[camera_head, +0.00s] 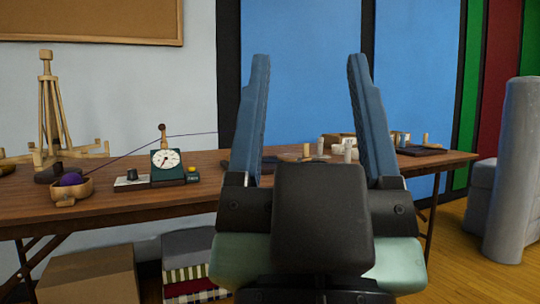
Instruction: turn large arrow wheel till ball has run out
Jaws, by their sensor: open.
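A purple yarn ball (71,179) sits in a wooden bowl (67,195) at the left of the table. Its dark strand rises to a wooden-topped guide post (162,134), then runs right and disappears behind my gripper's left finger. My gripper (306,62) is large in the middle foreground, with its blue fingers spread wide and nothing between them. It is nearer the camera than the table items. I cannot make out a large arrow wheel; the part of the table behind my gripper is hidden.
A green device with a white dial (167,159) stands beside a small box with a black knob (131,181). A wooden swift (50,110) stands at far left. Small jars (348,150) and a dark tray (420,150) are at right. The table's (130,205) front left is bare.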

